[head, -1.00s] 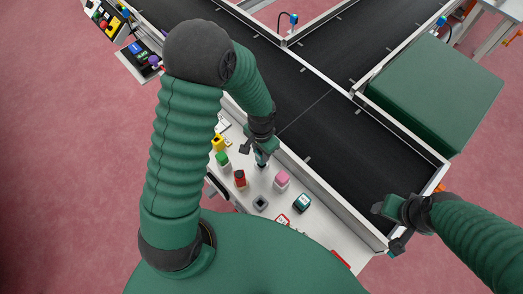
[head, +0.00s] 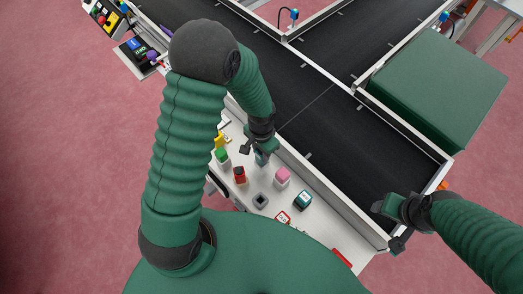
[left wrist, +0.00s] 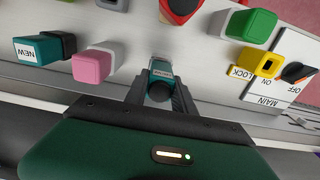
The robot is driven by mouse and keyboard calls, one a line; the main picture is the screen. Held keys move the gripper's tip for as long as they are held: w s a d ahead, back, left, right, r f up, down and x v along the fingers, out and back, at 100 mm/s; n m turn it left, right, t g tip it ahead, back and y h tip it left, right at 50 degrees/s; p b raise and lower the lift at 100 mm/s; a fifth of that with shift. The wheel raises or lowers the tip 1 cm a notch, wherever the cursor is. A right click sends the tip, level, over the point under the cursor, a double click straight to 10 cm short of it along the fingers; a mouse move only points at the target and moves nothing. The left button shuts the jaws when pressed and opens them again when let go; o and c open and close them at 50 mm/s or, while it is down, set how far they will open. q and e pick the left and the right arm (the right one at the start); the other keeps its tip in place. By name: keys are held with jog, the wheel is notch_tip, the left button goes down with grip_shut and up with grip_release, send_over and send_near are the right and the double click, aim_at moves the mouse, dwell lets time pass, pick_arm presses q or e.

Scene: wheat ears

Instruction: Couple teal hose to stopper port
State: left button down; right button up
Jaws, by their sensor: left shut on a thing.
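My left gripper (left wrist: 160,100) is shut on a teal connector (left wrist: 161,70) with a small white label and a dark round end. In the head view the left gripper (head: 259,152) is low over the pale panel, with the teal connector (head: 262,159) partly hidden between its fingers. I cannot tell whether the connector touches the panel. A second teal block (left wrist: 40,50), labelled NEW, stands left of the pink block in the wrist view; it also shows in the head view (head: 303,199). No port is clearly marked as the stopper port. My right gripper (head: 386,225) is open and empty by the conveyor's end.
Around the left gripper stand pink (head: 283,174), red (head: 239,174), green (head: 221,156) and yellow (head: 219,140) blocks and a grey square socket (head: 260,200). The black conveyor (head: 340,125) runs behind a raised rail. A large green box (head: 440,90) stands at the right.

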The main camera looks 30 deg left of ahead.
pick_arm(q)
jog(key=shift+f, duration=0.2)
jog(key=c, duration=1)
grip_release()
jog(key=shift+o, duration=0.2)
notch_tip(320, 180, up, 17)
jog(key=p, duration=0.2)
jog(key=shift+p, duration=0.35)
